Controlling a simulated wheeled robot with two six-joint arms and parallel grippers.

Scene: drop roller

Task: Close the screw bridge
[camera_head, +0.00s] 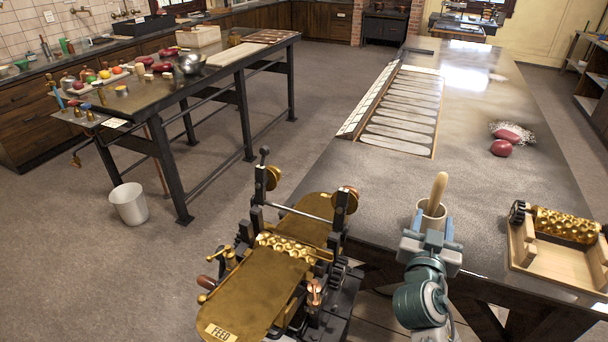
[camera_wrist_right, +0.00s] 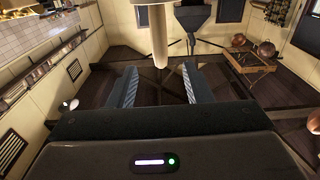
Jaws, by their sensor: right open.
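The brass drop roller machine (camera_head: 255,290) stands at the front, left of the table's edge, with a FEED plate at its near end. Its dimpled brass rollers (camera_head: 285,246) lie between dark upright posts (camera_head: 339,215). Brass knobs (camera_head: 347,199) sit by the posts and a thin silver bar (camera_head: 300,212) runs between them. I cannot tell exactly which parts form the screw bridge. My right gripper (camera_head: 433,226) is open, right of the machine, by a cup with a wooden handle. In the right wrist view its fingers (camera_wrist_right: 160,88) are apart with nothing gripped. My left gripper is out of view.
The cup (camera_head: 432,213) with its wooden handle (camera_head: 438,190) stands on the table at my right gripper; the handle also shows in the wrist view (camera_wrist_right: 158,40). A wooden tray with a spare brass roller (camera_head: 566,226) is at right. Red lumps (camera_head: 502,148) lie farther back.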

